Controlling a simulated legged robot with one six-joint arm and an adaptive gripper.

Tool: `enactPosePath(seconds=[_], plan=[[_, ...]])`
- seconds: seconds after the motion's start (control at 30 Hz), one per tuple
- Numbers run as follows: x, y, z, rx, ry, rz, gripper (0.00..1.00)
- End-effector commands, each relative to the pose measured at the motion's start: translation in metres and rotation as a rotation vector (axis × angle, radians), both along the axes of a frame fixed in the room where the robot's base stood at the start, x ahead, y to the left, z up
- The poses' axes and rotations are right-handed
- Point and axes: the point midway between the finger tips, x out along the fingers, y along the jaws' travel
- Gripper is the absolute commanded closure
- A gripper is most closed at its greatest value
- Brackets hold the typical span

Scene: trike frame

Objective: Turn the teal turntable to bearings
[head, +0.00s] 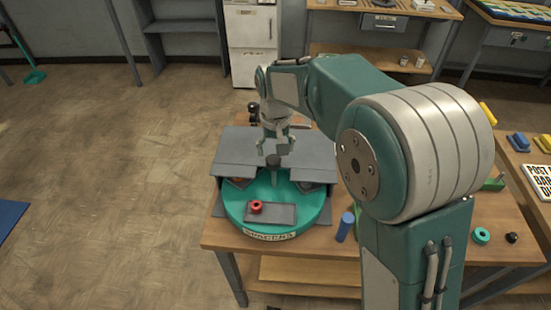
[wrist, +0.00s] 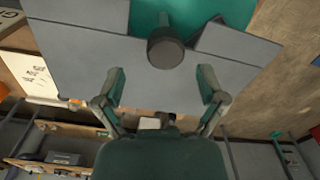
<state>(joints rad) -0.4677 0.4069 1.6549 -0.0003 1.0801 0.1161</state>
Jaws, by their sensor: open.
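The teal turntable (head: 236,213) sits on the wooden workbench, partly under a grey cover (head: 232,148). Its front label looks like "SPACERS". A grey tray (head: 285,214) on its exposed front holds a red ring (head: 256,207) at the left. A dark round knob (head: 273,161) stands up at the turntable's middle; it also shows in the wrist view (wrist: 165,50). My gripper (head: 275,151) is above the cover, close to the knob. In the wrist view my gripper (wrist: 161,82) has its fingers spread with nothing between them, and the knob lies just beyond the fingertips.
A blue cylinder (head: 345,227) stands right of the turntable on the workbench (head: 222,241). A teal ring (head: 481,236) and a small black piece (head: 512,238) lie farther right. My arm hides much of the bench's right side. Open floor lies to the left.

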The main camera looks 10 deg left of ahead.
Motion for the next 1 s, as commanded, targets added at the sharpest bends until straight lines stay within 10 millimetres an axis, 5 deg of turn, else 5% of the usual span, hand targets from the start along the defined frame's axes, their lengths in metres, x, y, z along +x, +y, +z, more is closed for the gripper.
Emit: enactPosePath(seconds=[0.2, 0.57, 0.6, 0.8, 1.0], plan=[[-0.001, 0.0, -0.032, -0.001, 0.002, 0.0, 0.1], [-0.001, -0.002, -0.039, 0.002, 0.0, -0.001, 0.1], [-0.001, -0.002, -0.039, 0.002, 0.0, 0.0, 0.15], [0.0, 0.0, -0.04, 0.0, 0.0, 0.0, 1.0], [0.0, 0.0, -0.041, 0.001, 0.0, 0.0, 1.0]])
